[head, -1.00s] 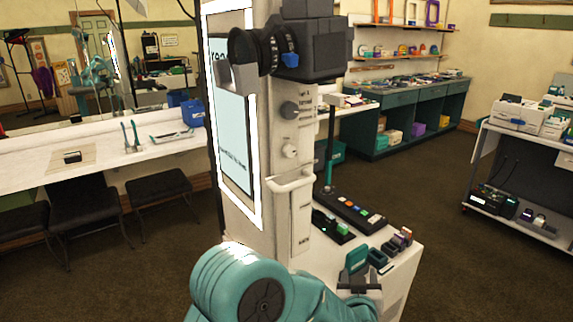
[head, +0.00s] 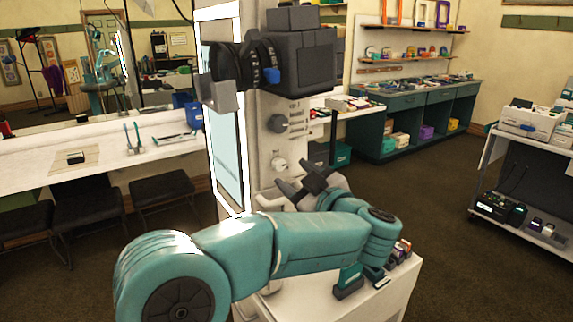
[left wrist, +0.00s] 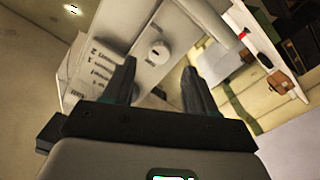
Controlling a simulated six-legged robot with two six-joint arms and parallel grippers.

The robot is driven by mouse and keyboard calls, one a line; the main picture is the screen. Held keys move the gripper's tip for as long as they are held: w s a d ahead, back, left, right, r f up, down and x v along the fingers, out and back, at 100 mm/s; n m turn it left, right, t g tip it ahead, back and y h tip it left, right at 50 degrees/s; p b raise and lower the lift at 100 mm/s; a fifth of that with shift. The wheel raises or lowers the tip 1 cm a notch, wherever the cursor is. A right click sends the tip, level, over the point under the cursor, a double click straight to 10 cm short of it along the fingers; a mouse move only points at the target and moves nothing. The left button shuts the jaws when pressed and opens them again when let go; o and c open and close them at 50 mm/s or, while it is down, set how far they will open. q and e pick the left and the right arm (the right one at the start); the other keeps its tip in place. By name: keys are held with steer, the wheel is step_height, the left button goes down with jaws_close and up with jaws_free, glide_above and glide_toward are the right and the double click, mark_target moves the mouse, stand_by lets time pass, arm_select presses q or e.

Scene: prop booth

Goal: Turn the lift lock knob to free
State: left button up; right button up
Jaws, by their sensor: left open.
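The print is too small to read, so I cannot tell for sure which is the lift lock knob. My left gripper (head: 294,174) is open and empty, just in front of the column and below the white knob. In the left wrist view a pale slotted knob (left wrist: 160,51) shows beyond the open fingers, apart from them. My right gripper is not in view.
A dark camera-like unit (head: 295,62) juts out above the knobs. A lit screen (head: 226,160) is on the column's left side. A white cart top (head: 385,300) with small blocks lies under my left arm.

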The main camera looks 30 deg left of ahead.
mark_target(281, 166)
arm_select(q)
steer(key=x, duration=0.4)
steer(key=shift+s, duration=0.15)
steer(key=shift+w+a+p, duration=0.25)
steer(key=shift+a+p, duration=0.05)
steer(key=c, duration=1.1)
steer(key=shift+o, duration=0.2)
